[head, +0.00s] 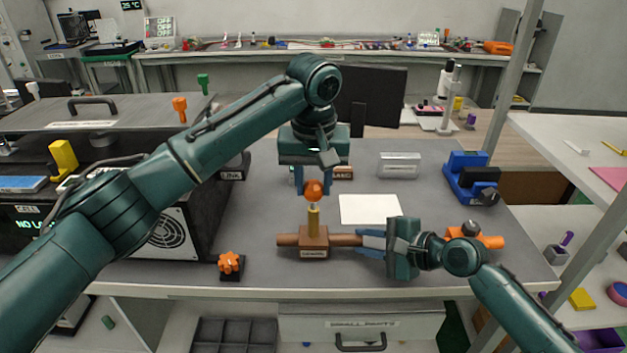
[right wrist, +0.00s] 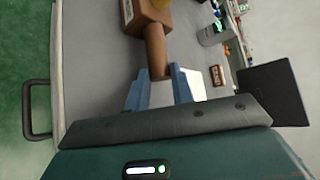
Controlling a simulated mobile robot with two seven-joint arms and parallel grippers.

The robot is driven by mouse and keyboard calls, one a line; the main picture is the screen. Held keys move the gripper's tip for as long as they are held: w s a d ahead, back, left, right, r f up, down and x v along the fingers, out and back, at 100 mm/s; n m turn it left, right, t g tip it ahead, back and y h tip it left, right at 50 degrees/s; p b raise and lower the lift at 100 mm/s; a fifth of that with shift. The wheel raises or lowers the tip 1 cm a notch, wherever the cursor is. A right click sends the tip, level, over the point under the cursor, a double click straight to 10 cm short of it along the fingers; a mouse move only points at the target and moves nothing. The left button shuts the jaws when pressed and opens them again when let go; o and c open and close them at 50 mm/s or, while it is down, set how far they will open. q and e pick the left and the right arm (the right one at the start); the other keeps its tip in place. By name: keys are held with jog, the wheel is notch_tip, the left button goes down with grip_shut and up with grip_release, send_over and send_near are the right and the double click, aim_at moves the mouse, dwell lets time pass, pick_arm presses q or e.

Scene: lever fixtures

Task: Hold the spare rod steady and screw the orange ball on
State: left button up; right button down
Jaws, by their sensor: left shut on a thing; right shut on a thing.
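The spare rod's brown holder (head: 313,243) stands on the grey bench, with a brown horizontal bar (head: 345,240) through it and a brass rod (head: 313,218) rising upright from its top. My left gripper (head: 313,188) points down and is shut on the orange ball (head: 313,192), right above the brass rod. I cannot tell whether the ball is threaded on or only close to the tip. My right gripper (head: 365,243) is shut on the bar's right end; the bar (right wrist: 155,45) also shows between the blue fingers in the right wrist view.
A white sheet (head: 370,209) lies behind the right gripper. A blue vise-like fixture (head: 471,178) and a clear box (head: 399,165) stand at the back right. An orange star knob (head: 229,262) sits front left. A black box with a fan (head: 172,232) is at left.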

aim_at(313, 191)
pick_arm(q)
jog(key=shift+f, duration=1.15)
dwell(0.4)
jog(key=o, duration=1)
jog(key=shift+o, duration=0.2)
jog(key=shift+r, duration=0.1)
notch_tip(313, 191, up, 12)
jog(key=s, duration=0.1)
jog(key=shift+s, duration=0.2)
